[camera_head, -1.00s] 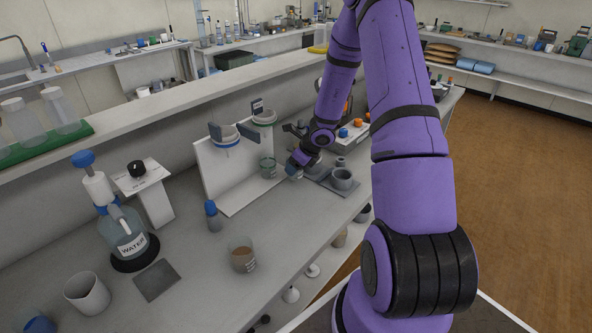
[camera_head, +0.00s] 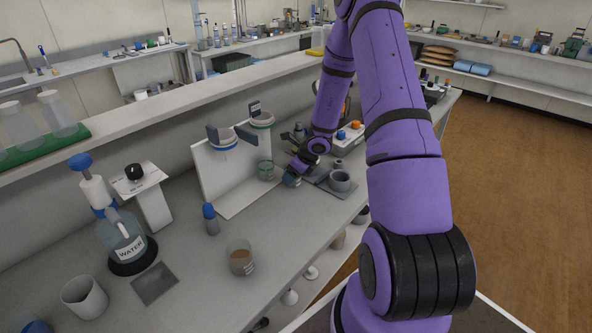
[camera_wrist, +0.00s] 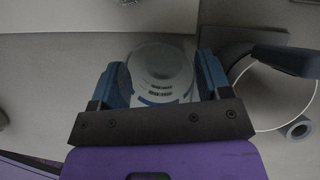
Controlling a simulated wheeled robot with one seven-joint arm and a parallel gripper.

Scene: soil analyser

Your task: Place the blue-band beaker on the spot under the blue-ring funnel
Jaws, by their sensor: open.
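The blue-ring funnel (camera_head: 223,146) is held on the left side of a white stand; the bench spot below it looks empty. My gripper (camera_head: 291,178) is low over the bench, right of the stand. In the wrist view my gripper (camera_wrist: 163,82) is open, with one blue finger on each side of a clear beaker (camera_wrist: 160,62) with a blue band. The beaker stands between the fingers; I cannot tell whether they touch it. In the head view the beaker is mostly hidden by my gripper.
A green-ring funnel (camera_head: 262,121) is on the stand's right side, with a green-band beaker (camera_head: 266,171) below it, close left of my gripper. A grey cup (camera_head: 340,181) on a tray is to the right. A blue-capped bottle (camera_head: 211,220) and a brown-filled beaker (camera_head: 240,262) stand nearer.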

